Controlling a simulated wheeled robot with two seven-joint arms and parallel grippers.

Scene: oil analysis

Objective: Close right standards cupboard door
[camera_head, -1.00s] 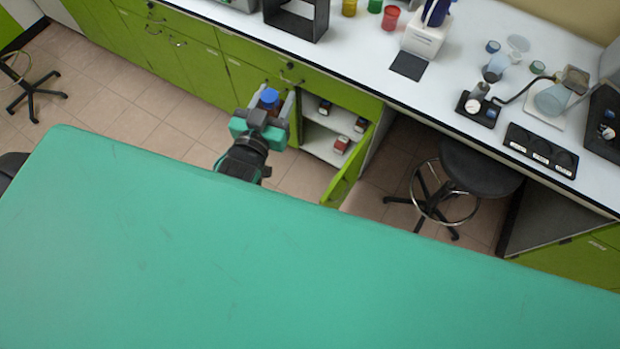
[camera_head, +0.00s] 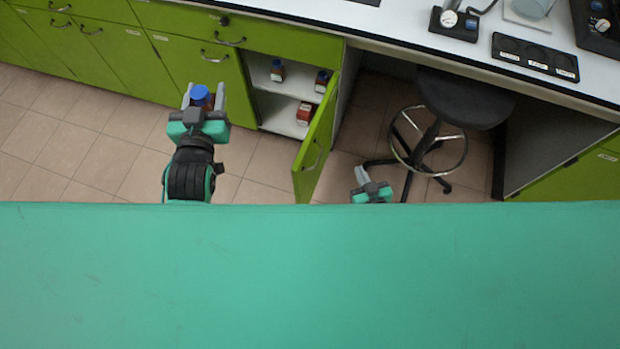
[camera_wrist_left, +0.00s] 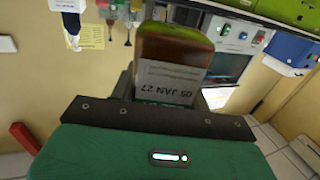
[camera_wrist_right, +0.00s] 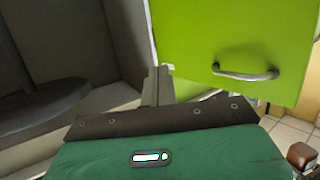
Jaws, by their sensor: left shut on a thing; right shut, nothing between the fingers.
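The right standards cupboard door (camera_head: 316,147) is green and stands open, swung out from the cupboard (camera_head: 283,112). Its outer face and metal handle (camera_wrist_right: 245,74) show in the right wrist view. My right gripper (camera_head: 361,176) is shut and empty, to the right of the door on its outer side. In the right wrist view its fingers (camera_wrist_right: 156,85) are close to the door panel (camera_wrist_right: 225,35); I cannot tell whether they touch. My left gripper (camera_head: 203,92) is shut on a brown bottle (camera_wrist_left: 172,58) with a blue cap (camera_head: 201,94), left of the cupboard opening.
Small bottles (camera_head: 304,114) stand on the cupboard shelves. A black stool (camera_head: 460,97) stands under the counter, right of my right gripper. Tiled floor lies between.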

